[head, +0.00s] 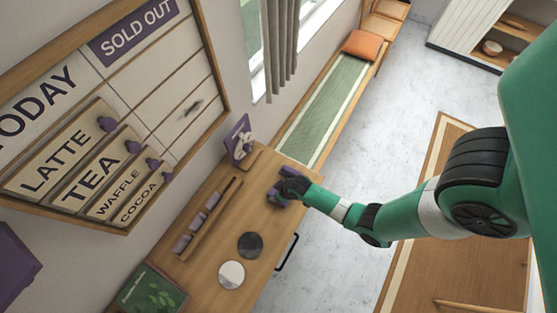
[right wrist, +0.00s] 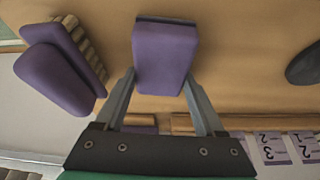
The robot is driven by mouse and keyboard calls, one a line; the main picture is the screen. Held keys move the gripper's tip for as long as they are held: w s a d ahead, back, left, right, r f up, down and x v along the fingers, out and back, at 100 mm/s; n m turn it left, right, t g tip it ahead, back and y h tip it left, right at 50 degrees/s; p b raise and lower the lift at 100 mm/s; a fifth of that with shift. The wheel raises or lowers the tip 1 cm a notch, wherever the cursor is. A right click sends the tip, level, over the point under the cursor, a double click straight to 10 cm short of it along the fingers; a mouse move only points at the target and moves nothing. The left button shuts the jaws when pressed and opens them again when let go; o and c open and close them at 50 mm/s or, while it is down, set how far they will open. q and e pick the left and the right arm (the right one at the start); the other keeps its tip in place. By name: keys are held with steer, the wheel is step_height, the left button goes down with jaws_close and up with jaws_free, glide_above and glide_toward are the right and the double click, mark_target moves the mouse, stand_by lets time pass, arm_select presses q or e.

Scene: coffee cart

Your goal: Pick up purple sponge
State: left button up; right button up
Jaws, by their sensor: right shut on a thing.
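The purple sponge (right wrist: 165,55) is a block with a dark far edge, between the two fingers of my right gripper (right wrist: 160,78) in the right wrist view. The fingers are shut on its sides. In the head view, my right gripper (head: 282,194) is low over the near right edge of the wooden counter, with a bit of purple showing at it. I cannot tell whether the sponge touches the counter. My left gripper is in neither view.
A purple piece with a ribbed tan side (right wrist: 60,75) lies left of the sponge in the wrist view. On the counter (head: 215,205) are a wooden card rack (head: 208,222), a dark disc (head: 250,245), a white disc (head: 231,274) and a purple sign (head: 240,138).

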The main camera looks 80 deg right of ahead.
mark_target(274, 190)
step_height(274, 190, up, 3)
steer(key=shift+r+p, duration=0.2)
steer(key=shift+p, duration=0.55)
steer(key=s+a+r+p, duration=0.7)
steer(key=s+a+r, duration=0.1)
steer(key=s, duration=0.3)
steer(key=shift+v, duration=0.8)
steer(key=o, duration=0.8)
steer(key=c, duration=0.7)
steer(key=shift+o, duration=0.2)
steer(key=shift+w, duration=0.1)
